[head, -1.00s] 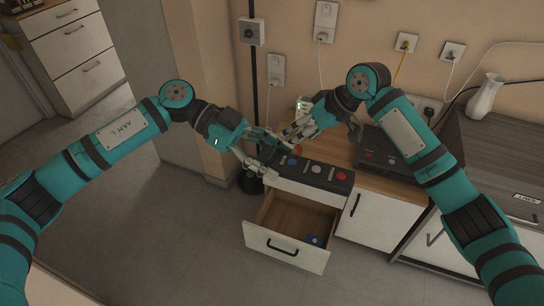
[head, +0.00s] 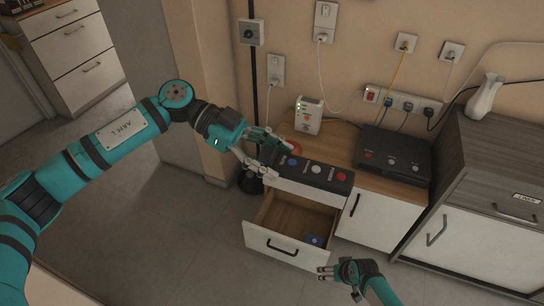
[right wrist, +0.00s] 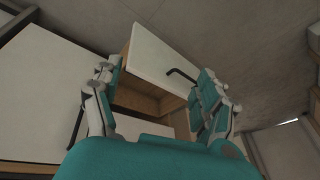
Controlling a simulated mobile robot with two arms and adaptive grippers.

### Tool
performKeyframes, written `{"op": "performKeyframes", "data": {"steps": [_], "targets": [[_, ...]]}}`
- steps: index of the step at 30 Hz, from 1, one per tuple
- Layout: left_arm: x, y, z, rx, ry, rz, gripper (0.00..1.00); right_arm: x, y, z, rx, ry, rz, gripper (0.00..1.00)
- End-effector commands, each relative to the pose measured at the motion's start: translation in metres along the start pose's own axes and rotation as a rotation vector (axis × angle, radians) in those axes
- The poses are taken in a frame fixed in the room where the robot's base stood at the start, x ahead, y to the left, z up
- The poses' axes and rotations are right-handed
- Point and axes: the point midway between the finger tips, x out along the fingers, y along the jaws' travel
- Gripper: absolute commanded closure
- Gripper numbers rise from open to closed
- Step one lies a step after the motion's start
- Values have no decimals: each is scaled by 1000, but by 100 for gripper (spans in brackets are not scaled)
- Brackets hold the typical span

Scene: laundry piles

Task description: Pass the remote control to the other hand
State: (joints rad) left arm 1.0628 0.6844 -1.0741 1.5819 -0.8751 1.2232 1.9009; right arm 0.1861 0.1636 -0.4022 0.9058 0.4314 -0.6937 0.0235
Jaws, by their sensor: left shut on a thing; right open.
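My left gripper (head: 262,152) is at the left end of the wooden counter, beside the dark panel with coloured buttons. It is shut on a small dark thing (head: 271,151), which looks like the remote control; the fingers hide much of it. My right gripper (head: 327,274) is low in front of the open drawer, well apart from the left one, its fingers pointing left. In the right wrist view its two fingers (right wrist: 158,98) are spread with nothing between them.
The button panel (head: 316,172) lies along the counter's front edge. A white router (head: 309,114) and a dark box (head: 393,155) stand behind. The floor at lower left is clear.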

Motion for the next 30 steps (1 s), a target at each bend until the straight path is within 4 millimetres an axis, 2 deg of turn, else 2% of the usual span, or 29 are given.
{"op": "performKeyframes", "data": {"steps": [1,8,9,15,18,21,24,27,30], "targets": [[0,0,0,0,1,0,94,9,6,32,3,-22,18,24],[0,0,-1,1,1,0,94,30,27,154,-16,-89,91,24],[0,0,-1,1,1,0,94,32,30,176,-22,-102,102,24],[0,0,-1,0,1,0,94,29,36,283,-60,-167,136,24],[0,0,-1,0,1,0,94,23,36,329,-81,-196,146,24],[0,0,-1,1,1,0,94,17,35,364,-98,-216,149,24],[0,0,-1,1,1,0,94,12,34,388,-111,-232,150,24],[0,0,-1,0,1,0,94,8,33,401,-118,-240,150,24],[0,0,0,1,1,0,94,7,32,405,-121,-242,150,24]]}}
